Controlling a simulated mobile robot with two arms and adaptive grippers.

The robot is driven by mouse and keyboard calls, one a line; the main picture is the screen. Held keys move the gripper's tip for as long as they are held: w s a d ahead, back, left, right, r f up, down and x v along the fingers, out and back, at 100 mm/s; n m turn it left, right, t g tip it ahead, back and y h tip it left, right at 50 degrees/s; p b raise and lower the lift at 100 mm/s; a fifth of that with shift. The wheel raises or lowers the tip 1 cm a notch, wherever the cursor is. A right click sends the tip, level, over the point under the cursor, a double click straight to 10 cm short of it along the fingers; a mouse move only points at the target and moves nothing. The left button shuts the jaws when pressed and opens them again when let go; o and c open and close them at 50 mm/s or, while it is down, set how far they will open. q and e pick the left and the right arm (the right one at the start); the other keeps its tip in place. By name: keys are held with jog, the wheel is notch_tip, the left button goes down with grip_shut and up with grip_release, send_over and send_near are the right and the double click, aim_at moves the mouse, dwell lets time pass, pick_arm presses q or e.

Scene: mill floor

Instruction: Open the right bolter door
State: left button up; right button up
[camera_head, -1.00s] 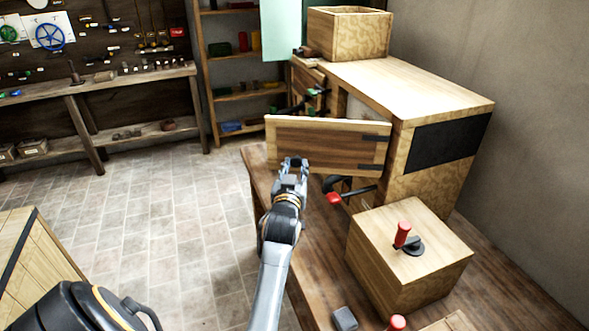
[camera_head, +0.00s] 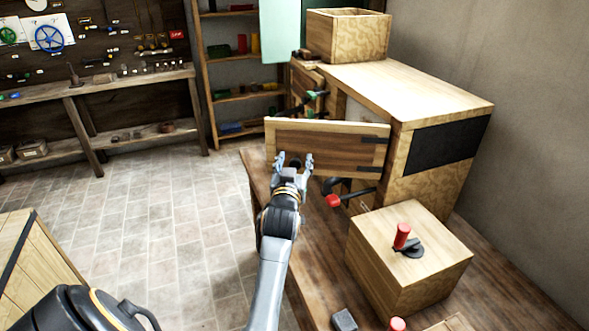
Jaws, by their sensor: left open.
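The bolter is a large wooden cabinet (camera_head: 425,85) on the right. Its right door (camera_head: 330,133), a wooden panel with a darker inset, stands swung outward from the front. Black hinges (camera_head: 376,140) show at its right end. My left gripper (camera_head: 294,158) is open and empty, fingers spread, in front of the lower left part of the door. Whether a fingertip touches the panel I cannot tell. The gripper covers part of the door's lower edge. My right gripper is not in view.
A wooden box with a red-handled crank (camera_head: 402,237) stands on the bench in front of the bolter. Another red handle (camera_head: 333,201) juts out below the door. An open wooden box (camera_head: 348,33) sits on top. The tiled floor (camera_head: 150,210) at left is clear.

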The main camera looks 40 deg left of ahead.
pick_arm(q)
send_near(297, 125)
jog(key=x, duration=0.4)
jog(key=shift+w+a, duration=0.15)
jog(key=shift+w, duration=0.2)
